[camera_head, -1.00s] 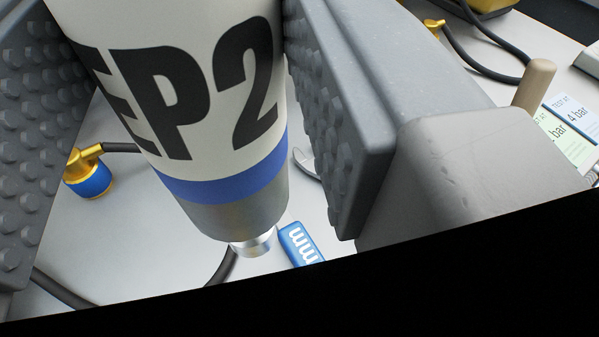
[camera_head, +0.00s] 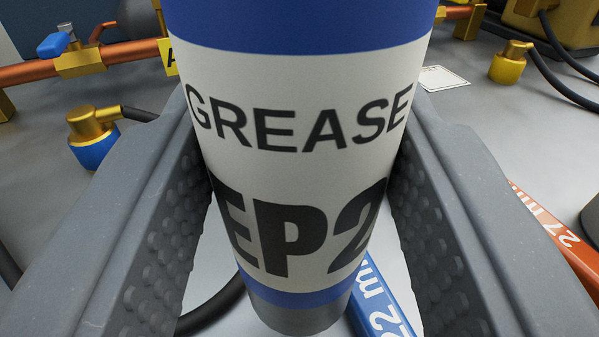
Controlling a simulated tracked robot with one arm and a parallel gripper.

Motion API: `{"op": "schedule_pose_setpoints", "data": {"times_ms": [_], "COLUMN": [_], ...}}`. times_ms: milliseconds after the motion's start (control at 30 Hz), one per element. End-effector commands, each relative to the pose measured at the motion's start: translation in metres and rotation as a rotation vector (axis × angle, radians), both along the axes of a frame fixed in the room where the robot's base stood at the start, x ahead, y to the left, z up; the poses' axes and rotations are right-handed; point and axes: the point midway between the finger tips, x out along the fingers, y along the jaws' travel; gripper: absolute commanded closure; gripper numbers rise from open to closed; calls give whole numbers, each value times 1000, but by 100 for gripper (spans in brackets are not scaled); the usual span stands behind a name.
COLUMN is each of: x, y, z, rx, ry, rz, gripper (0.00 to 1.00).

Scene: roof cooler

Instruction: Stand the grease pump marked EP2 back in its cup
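The grease pump marked EP2 (camera_head: 290,180) fills the middle of the camera view. It is a cylinder with a blue upper part, a white label reading GREASE EP2, a blue band and a grey lower end. My gripper (camera_head: 302,190) has one studded pad on each side of it. Both pads appear to touch its sides, so it is shut on the pump. The pump's top is out of the frame, and a nozzle is not visible below the grey end. I cannot tell how far the pump is above the table. No cup can be made out in this view.
A blue 22 mm spanner (camera_head: 380,300) lies below and behind the pump. An orange 27 mm spanner (camera_head: 555,228) lies at right. A blue-and-gold hose coupling (camera_head: 92,140) is at left and a yellow one (camera_head: 510,63) at back right. A copper pipe (camera_head: 118,52) runs behind.

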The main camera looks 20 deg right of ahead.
Motion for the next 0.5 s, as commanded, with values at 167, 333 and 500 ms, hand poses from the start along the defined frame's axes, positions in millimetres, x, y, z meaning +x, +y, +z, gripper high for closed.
{"op": "schedule_pose_setpoints", "data": {"times_ms": [167, 333, 500], "x": [0, 0, 0], "y": [0, -1, -1], "z": [-1, -6, -11], "rx": [0, 0, 0], "ry": [-1, -1, 1], "rz": [-1, -1, -1], "gripper": [100, 100, 100]}}
